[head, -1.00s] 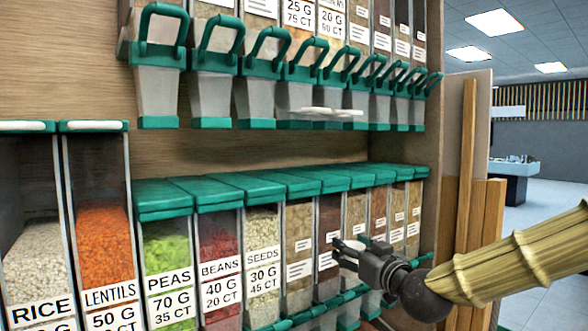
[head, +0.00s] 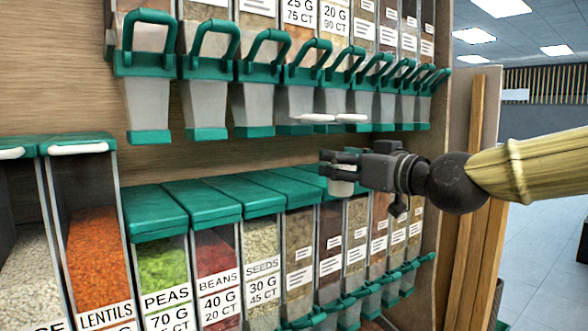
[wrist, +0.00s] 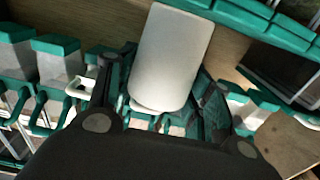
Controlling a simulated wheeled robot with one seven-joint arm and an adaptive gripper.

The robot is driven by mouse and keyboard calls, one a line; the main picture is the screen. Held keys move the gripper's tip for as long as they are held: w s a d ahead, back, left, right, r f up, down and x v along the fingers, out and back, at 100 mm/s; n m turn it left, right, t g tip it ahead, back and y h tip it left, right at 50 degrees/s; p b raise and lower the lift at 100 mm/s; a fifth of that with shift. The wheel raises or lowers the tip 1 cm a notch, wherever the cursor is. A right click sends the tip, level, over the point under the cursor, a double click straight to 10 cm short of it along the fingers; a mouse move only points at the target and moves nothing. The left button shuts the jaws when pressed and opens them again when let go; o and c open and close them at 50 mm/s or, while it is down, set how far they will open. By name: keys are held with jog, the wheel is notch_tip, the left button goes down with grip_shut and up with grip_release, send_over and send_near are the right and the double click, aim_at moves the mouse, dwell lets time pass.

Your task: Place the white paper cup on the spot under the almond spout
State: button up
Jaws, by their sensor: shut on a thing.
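My gripper (head: 338,164) is shut on the white paper cup (head: 342,187), in front of the shelf. In the head view only the cup's lower part shows below the fingers, just above the lower bins' green lids. In the wrist view the cup (wrist: 172,58) sits between the two fingers of my gripper (wrist: 165,98) and looks tilted in that picture. Upper spouts with green handles (head: 268,52) hang in a row. The small labels are too blurred to tell which one is almond.
Lower bins of lentils (head: 97,245), peas (head: 160,260) and others stand below. A wooden side panel (head: 475,200) closes the shelf at right.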

jog(key=p+x, duration=0.2)
jog(key=x, duration=1)
jog(key=shift+w+a, duration=0.15)
jog(key=p+x, duration=0.1)
jog(key=x, duration=0.1)
jog(key=p+x, duration=0.1)
jog(key=shift+w+a+f, duration=0.3)
jog(key=shift+f, duration=0.35)
jog(key=shift+s+d+f, duration=0.1)
jog(key=shift+s+d, duration=0.1)
jog(key=shift+d, duration=0.05)
jog(key=shift+w+a+f, duration=0.1)
jog(key=shift+a+f, duration=0.1)
jog(key=o, duration=0.7)
jog(key=shift+d, duration=0.1)
jog(key=shift+r, duration=0.1)
